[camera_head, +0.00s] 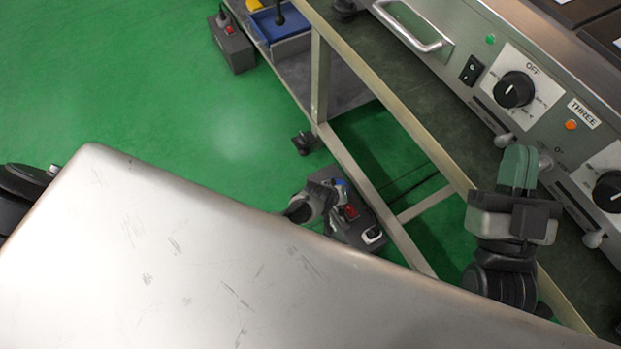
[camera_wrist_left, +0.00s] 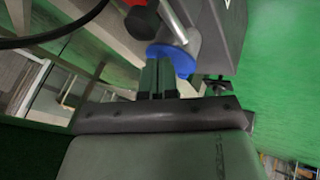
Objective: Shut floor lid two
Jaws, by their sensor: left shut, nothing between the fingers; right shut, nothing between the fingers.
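A dark floor box (camera_head: 362,232) stands on the green floor under the bench, with a red switch and a white-rimmed part on top. A blue round part, possibly a lid, shows at its far end (camera_head: 342,188) and in the left wrist view (camera_wrist_left: 178,60); no number is legible. My left gripper is shut and empty; in the left wrist view its fingertips (camera_wrist_left: 158,72) are at the blue part. I cannot tell whether they touch it. In the head view the left gripper is partly hidden. My right gripper (camera_head: 516,168) is shut and empty in front of the control panel.
A second floor box (camera_head: 232,45) stands at the upper left, beside a blue bin (camera_head: 279,24) on the lower shelf. The bench frame (camera_head: 350,166) runs close past the near box. The control panel (camera_head: 512,90) has knobs and a handle.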

